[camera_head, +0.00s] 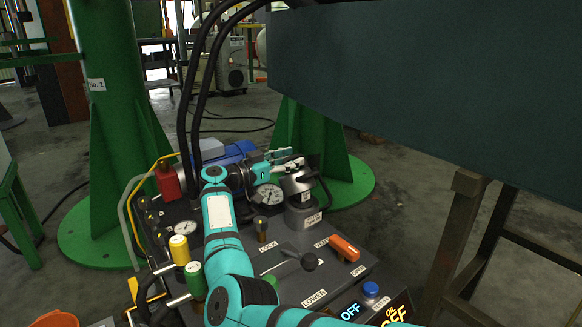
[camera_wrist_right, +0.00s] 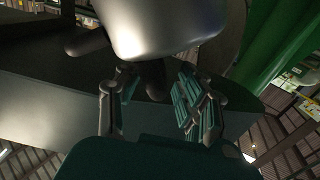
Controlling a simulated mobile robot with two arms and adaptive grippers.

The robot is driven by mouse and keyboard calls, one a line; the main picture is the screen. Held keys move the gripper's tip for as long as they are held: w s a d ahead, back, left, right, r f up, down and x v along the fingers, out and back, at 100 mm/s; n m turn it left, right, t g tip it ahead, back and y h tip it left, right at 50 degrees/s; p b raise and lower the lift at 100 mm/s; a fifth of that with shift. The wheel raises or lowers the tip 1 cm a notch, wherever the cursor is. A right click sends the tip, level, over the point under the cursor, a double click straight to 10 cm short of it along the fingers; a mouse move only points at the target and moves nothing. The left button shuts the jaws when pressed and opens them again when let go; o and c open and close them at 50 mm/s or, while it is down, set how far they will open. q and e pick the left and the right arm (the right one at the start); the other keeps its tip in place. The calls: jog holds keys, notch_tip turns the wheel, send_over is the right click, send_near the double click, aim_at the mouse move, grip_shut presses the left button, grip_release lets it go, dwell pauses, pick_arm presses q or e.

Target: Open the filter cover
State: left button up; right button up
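The filter (camera_head: 304,215) is a grey metal cylinder at the back right of the machine panel. Its silver cover (camera_head: 297,184) is on top, with a dark curved bar at its right side. My right gripper (camera_head: 288,160) is at the cover's upper far-left side. In the right wrist view the rounded metal cover (camera_wrist_right: 165,28) fills the top. The right gripper's fingers (camera_wrist_right: 155,100) are spread apart there, with a dark stub between them below the cover. I cannot tell whether they touch it. My left gripper is not in view.
The panel carries a black-knobbed lever (camera_head: 309,261), an orange handle (camera_head: 344,248), a blue button (camera_head: 371,289) and gauges (camera_head: 268,195). Green columns (camera_head: 112,130) stand behind. A large dark block (camera_head: 430,90) overhangs at the upper right. Black hoses (camera_head: 190,110) rise beside my arm.

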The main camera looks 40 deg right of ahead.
jog(key=shift+d, duration=0.25)
grip_shut()
dwell(0.3)
